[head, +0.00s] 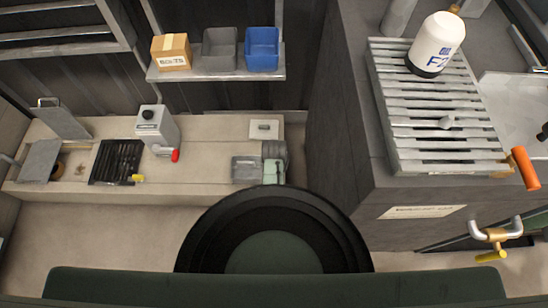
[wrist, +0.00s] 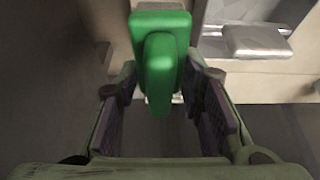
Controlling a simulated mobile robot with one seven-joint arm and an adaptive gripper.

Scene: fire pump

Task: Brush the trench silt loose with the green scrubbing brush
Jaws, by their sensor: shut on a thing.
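The green scrubbing brush (wrist: 160,60) shows at the top middle of the wrist view, with a block-like part and a rounded handle reaching toward me. My gripper (wrist: 163,82) has a finger on either side of the brush and is shut on it. The brush's bristles are hidden. In the head view I cannot make out my gripper or the brush. A black slatted grate (head: 117,162) lies on the pale ledge at left, beside a small dark opening (head: 75,166). I cannot tell whether this is the trench, and no silt is clearly visible.
A grey canister (head: 157,128) with a red cap stands on the ledge (head: 215,140). A shelf (head: 215,73) above holds a cardboard box (head: 171,52) and a blue bin (head: 262,49). At right, a dark block (head: 350,130) carries a metal rack (head: 440,120) and white bottle (head: 435,45).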

